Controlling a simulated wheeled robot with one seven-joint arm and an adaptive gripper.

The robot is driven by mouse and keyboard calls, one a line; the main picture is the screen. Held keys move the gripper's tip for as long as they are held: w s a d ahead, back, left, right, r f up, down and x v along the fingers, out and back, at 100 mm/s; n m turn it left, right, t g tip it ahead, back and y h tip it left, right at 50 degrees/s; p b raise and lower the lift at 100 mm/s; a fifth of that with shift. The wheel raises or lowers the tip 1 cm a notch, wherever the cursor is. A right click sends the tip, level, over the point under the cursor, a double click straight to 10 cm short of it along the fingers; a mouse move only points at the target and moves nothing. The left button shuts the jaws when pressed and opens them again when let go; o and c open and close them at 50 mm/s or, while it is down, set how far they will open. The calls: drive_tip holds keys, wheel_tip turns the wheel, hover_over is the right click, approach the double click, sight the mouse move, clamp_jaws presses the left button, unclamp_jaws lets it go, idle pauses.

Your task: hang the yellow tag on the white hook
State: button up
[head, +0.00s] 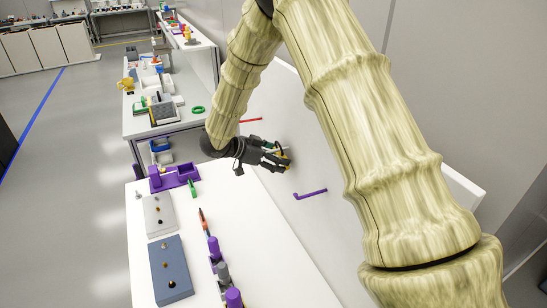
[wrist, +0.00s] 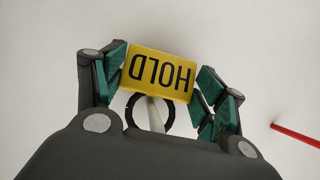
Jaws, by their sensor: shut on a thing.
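The yellow tag (wrist: 158,73) with the word HOLD, upside down in the wrist view, is between the green-padded fingers of my gripper (wrist: 163,78). The gripper is shut on the tag's two sides. The tag's black ring (wrist: 168,117) sticks out below it in that view. The white hook (wrist: 152,113) shows as a pale rod within the ring's outline; I cannot tell whether the ring is around it or only in front of it. In the head view my gripper (head: 276,157) is close to the white panel, with a sliver of yellow at its tip.
A red hook (head: 251,120) and a purple hook (head: 310,194) stick out from the same panel on either side of my gripper. The red one also shows in the wrist view (wrist: 297,135). The white table below holds a blue-grey box (head: 171,270) and purple items.

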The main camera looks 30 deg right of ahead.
drive_tip(key=shift+s+d+f, duration=0.1)
drive_tip(key=shift+s+f, duration=0.2)
drive_tip(key=shift+f, duration=0.2)
drive_tip(key=shift+s+d+f, duration=0.1)
drive_tip(key=shift+s+f, duration=0.2)
drive_tip(key=shift+f, duration=0.2)
drive_tip(key=o, duration=0.9)
drive_tip(key=shift+c, duration=0.2)
drive_tip(key=shift+a, duration=0.1)
drive_tip(key=w+r+v, duration=0.1)
drive_tip(key=v, duration=1.2)
drive_tip(key=shift+d+r, duration=0.2)
drive_tip(key=shift+d, duration=0.05)
